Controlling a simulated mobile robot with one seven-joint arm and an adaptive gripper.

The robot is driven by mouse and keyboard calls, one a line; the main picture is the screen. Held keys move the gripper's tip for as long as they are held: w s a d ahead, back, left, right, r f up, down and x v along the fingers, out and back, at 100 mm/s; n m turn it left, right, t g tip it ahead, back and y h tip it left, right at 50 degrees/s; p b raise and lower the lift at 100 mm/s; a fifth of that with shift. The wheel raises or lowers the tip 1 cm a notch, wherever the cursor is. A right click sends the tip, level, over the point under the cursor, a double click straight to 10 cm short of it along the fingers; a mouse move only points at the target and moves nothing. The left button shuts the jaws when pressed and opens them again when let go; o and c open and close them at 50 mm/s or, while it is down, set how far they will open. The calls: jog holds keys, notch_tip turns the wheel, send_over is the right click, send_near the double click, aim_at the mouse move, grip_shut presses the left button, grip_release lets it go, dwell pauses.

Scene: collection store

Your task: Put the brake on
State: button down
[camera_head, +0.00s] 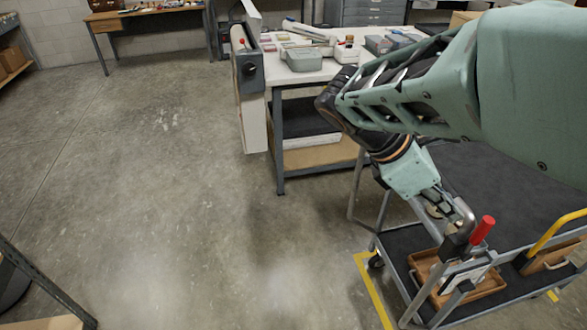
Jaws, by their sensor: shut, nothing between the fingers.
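A trolley with dark shelves (505,172) stands at the lower right. A lever with a red grip (483,230) rises at its near end, tilted to the upper right; it looks like the brake lever. My gripper (462,228) is shut and empty, just left of the red grip. Whether it touches the lever I cannot tell. The lever's lower part is partly hidden by my gripper and the trolley frame.
Wooden trays (497,284) sit on the trolley's lower shelf, and a yellow handle (556,232) is at right. A workbench (279,76) with boxes stands behind. Yellow tape (372,290) marks the floor.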

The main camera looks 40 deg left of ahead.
jog(key=shift+n+t+y, duration=0.6)
jog(key=a, duration=0.1)
jog(key=s+a+r, duration=0.1)
jog(key=a, duration=0.1)
jog(key=s+a, duration=0.1)
jog(key=shift+a+r, duration=0.2)
send_near(476, 232)
notch_tip(476, 232, down, 3)
jog(key=a, duration=0.1)
jog(key=shift+w+d+f, duration=0.3)
jog(key=shift+w+d, duration=0.4)
jog(key=shift+d, duration=0.25)
jog(key=shift+w+d+f, duration=0.25)
jog(key=shift+w+d, duration=0.4)
jog(key=shift+d, duration=0.3)
jog(key=shift+d, duration=0.1)
